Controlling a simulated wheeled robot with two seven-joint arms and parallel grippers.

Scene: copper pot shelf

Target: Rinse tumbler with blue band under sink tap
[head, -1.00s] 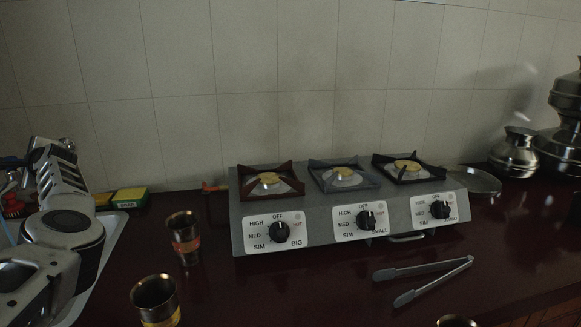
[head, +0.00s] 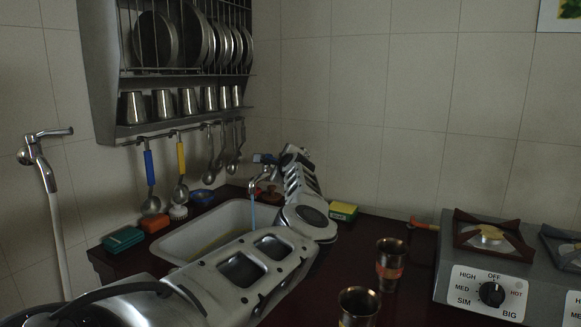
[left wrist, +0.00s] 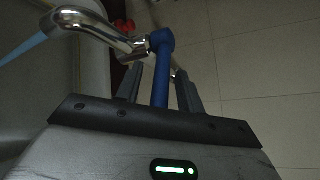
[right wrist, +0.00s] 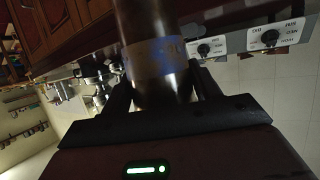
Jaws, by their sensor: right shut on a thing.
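The tumbler with the blue band (right wrist: 152,55) is dark metal and shows in the right wrist view, between the fingers of my right gripper (right wrist: 155,88). That gripper is shut on it; neither shows in the head view. The sink tap (head: 258,178) stands behind the sink (head: 172,247), with a blue stream of water (head: 253,215) falling from it. In the left wrist view, my left gripper (left wrist: 160,90) is open, its fingers either side of the tap's blue lever (left wrist: 161,65), with gaps visible. The tap's curved spout (left wrist: 95,22) is at left.
Two tumblers, one with a red-orange band (head: 390,268) and another (head: 358,302), stand right of my left arm. The stove (head: 478,288) is further right. A dish rack (head: 130,130) hangs above the sink. A sponge (head: 343,210) lies near my forearm.

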